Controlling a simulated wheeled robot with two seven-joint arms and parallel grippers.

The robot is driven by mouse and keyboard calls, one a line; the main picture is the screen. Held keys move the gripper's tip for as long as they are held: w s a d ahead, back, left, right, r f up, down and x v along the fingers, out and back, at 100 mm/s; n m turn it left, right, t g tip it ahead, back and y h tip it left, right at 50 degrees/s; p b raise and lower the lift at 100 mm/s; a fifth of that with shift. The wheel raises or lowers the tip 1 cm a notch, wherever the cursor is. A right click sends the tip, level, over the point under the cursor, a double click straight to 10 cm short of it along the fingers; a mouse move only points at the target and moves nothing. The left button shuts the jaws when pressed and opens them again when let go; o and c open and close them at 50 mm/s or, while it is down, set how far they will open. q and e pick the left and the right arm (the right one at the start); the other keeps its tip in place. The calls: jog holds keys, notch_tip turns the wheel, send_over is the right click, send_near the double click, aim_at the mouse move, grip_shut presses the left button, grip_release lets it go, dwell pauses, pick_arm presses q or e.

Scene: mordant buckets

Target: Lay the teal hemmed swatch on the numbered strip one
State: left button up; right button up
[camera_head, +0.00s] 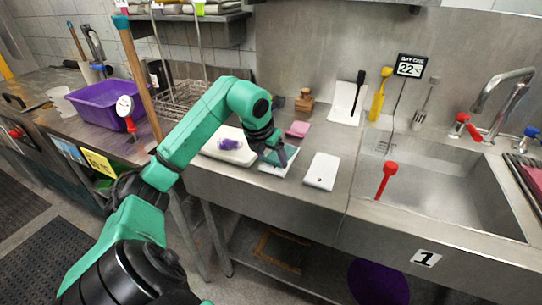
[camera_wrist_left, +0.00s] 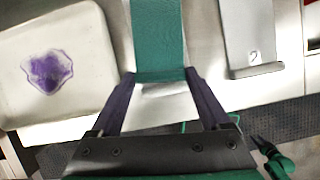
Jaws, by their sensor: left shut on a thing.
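My left gripper (camera_head: 274,156) reaches over the counter and is shut on the teal swatch (camera_wrist_left: 158,38). In the left wrist view, the two dark fingers (camera_wrist_left: 159,76) meet the swatch at its near edge, and it stretches away flat beyond them. A pale strip (camera_wrist_left: 165,106) shows between the fingers below the swatch; its number is not visible. I cannot tell whether the swatch touches it. A grey-white strip (camera_wrist_left: 248,30) marked 2 lies to the right, also in the head view (camera_head: 322,171). My right gripper does not show.
A white tray (camera_wrist_left: 85,105) with a purple patch (camera_wrist_left: 47,72) lies left of the gripper. A pink block (camera_head: 298,129) and a wooden block (camera_head: 305,101) stand behind. The sink (camera_head: 440,185) opens to the right. The counter's front edge is close.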

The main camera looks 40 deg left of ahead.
pick_arm(q)
jog(key=shift+f, duration=0.35)
jog(key=o, duration=1.1)
jog(key=shift+o, duration=0.2)
jog(key=p+v, duration=0.1)
jog(key=v, duration=1.3)
jog(key=shift+s+r, duration=0.25)
jog(key=shift+r, duration=0.05)
